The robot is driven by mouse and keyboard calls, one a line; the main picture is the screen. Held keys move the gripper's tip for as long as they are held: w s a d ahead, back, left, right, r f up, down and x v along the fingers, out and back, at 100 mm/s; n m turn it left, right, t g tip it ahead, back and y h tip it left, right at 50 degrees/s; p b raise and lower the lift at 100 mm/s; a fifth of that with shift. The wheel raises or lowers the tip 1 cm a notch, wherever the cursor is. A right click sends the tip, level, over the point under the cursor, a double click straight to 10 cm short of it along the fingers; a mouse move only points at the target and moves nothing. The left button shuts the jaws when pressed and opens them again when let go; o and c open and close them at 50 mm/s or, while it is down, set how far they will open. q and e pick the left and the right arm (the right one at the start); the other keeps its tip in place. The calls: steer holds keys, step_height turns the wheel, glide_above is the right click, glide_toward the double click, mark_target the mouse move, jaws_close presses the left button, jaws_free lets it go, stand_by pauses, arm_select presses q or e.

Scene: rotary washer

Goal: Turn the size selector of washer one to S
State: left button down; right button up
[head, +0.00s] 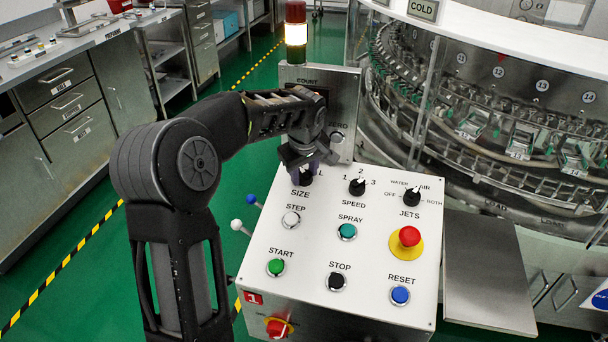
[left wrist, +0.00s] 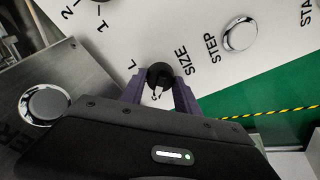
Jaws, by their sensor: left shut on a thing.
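The control panel of washer one (head: 318,232) is white, with a red "1" plate at its lower left corner. Its size selector (head: 306,177) is a black knob above the word SIZE at the panel's upper left, partly hidden by my left gripper (head: 303,168). In the left wrist view the selector (left wrist: 160,75) sits between the two purple fingers of my left gripper (left wrist: 160,95), which is shut on it. A letter L shows beside the knob; the other size letters are hidden, and I cannot tell its setting for sure. My right gripper is not in view.
The speed selector (head: 357,187) and jets selector (head: 411,197) are to the right. Below are the step button (head: 291,219), spray button (head: 347,232) and red emergency button (head: 408,238). A light tower (head: 296,35) and COUNT panel stand behind. The rotary washer (head: 490,110) is at right.

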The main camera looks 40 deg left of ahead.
arm_select(q)
steer(key=c, duration=0.9)
jaws_free()
steer(key=shift+v, duration=3.9)
